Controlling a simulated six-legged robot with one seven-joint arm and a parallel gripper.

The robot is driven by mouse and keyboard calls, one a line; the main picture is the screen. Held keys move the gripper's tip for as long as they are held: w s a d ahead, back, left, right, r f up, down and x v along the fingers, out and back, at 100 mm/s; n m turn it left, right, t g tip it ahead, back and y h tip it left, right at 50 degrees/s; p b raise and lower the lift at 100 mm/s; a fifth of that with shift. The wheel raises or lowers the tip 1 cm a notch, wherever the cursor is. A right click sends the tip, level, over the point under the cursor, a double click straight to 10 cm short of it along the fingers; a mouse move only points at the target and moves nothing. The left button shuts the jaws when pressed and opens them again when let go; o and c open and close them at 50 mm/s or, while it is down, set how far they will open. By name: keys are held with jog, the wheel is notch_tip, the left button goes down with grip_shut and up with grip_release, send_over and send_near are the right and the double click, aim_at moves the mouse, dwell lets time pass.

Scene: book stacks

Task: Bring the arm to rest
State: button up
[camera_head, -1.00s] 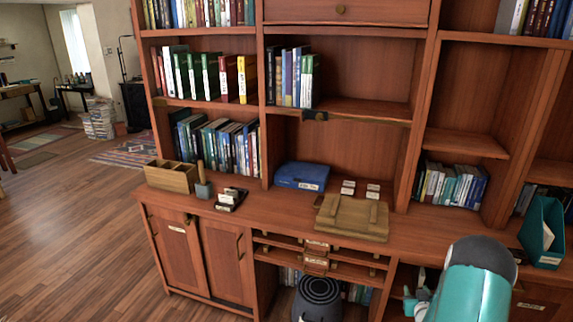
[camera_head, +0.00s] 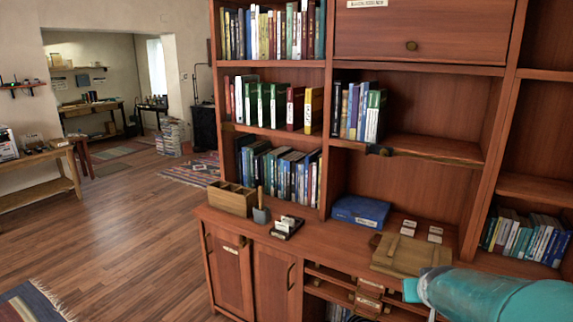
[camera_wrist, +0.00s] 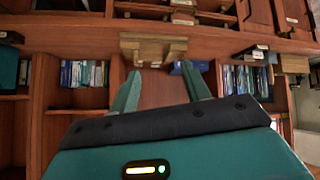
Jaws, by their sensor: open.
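My arm (camera_head: 500,297) is a teal cylinder at the lower right of the head view, in front of the bookcase's lower part. My gripper (camera_wrist: 163,85) shows in the wrist view as two teal fingers, spread apart with nothing between them. That view looks upside down. Beyond the fingers are the bookcase, a wooden box (camera_wrist: 152,47) and rows of books. The fingers look apart from them. In the head view the arm overlaps the right edge of the wooden box (camera_head: 398,255), and the fingertips are hard to make out.
A tall wooden bookcase (camera_head: 420,190) fills the right side. On its counter are a blue box (camera_head: 361,211), a divided wooden organizer (camera_head: 231,198) and a small card holder (camera_head: 287,227). Open wood floor (camera_head: 130,230) lies left, with a rug (camera_head: 30,303) and a bench (camera_head: 35,193).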

jog(key=s+a+r+g+y, duration=0.1)
jog(key=s+a+r, duration=0.1)
jog(key=s+a, duration=0.6)
jog(key=s+a+r+n+g+y, duration=0.1)
jog(key=s+a+r+g+y, duration=0.1)
jog(key=s+a, duration=0.6)
jog(key=s+r, duration=0.1)
jog(key=s, duration=0.4)
jog(key=shift+s+r+n, duration=0.25)
jog(key=shift+s+n, duration=0.05)
jog(key=shift+s, duration=0.05)
jog(key=shift+c, duration=1.2)
jog(key=shift+d, duration=0.1)
